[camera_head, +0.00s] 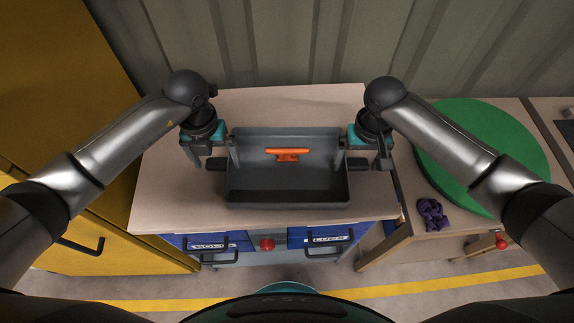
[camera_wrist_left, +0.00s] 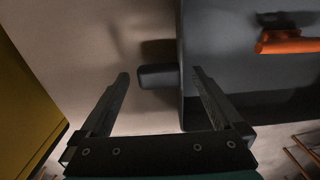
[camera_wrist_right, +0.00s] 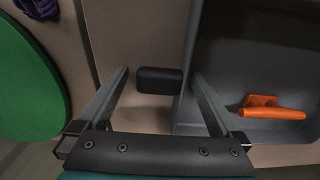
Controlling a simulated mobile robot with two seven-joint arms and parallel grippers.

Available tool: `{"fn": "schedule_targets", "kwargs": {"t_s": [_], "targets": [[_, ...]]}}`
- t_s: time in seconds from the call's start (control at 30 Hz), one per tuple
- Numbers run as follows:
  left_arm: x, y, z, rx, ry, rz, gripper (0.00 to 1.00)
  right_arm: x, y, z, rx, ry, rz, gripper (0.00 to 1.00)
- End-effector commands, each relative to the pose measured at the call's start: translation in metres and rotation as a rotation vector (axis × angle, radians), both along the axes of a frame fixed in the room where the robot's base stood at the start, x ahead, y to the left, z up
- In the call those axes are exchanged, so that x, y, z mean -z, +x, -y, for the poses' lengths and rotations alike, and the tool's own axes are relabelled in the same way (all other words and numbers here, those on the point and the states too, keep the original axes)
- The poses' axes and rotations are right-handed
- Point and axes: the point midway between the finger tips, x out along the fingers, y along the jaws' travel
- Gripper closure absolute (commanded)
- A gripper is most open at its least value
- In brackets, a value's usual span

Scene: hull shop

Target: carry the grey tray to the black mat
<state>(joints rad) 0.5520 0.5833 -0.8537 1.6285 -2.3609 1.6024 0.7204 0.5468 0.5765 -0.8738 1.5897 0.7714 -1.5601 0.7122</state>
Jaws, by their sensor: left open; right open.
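The grey tray (camera_head: 286,196) sits on the bench top in the middle of the head view, with an orange tool (camera_head: 288,154) lying in it. A dark handle sticks out at each end. My left gripper (camera_head: 216,163) is open at the tray's left end; in the left wrist view its fingers (camera_wrist_left: 160,84) stand on either side of the left handle (camera_wrist_left: 158,77). My right gripper (camera_head: 360,163) is open at the right end; its fingers (camera_wrist_right: 160,80) stand on either side of the right handle (camera_wrist_right: 159,80).
The bench (camera_head: 170,195) has bare room around the tray. On the right another bench holds a round green disc (camera_head: 482,150) and a crumpled purple cloth (camera_head: 432,214). A yellow cabinet (camera_head: 60,90) stands at left, and a corrugated wall (camera_head: 290,45) is behind.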

Motion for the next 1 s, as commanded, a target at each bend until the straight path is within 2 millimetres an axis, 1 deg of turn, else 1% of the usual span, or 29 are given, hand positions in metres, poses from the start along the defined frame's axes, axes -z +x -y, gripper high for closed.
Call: {"fn": "schedule_targets", "kwargs": {"t_s": [0.1,0.9,1.0], "targets": [[-0.0001,-0.0001,0.0,0.0,0.0,0.0,0.01,-0.0001,-0.0001,-0.0001,0.0,0.0,0.0,0.01],[-0.0006,0.0002,-0.0005,-0.001,0.001,0.0,0.91,-0.0005,0.0001,0.0004,0.001,-0.001,0.0,0.91],[-0.0007,0.0002,-0.0006,-0.001,0.001,0.0,1.0,-0.0006,0.0001,0.0005,0.001,-0.001,0.0,1.0]]}}
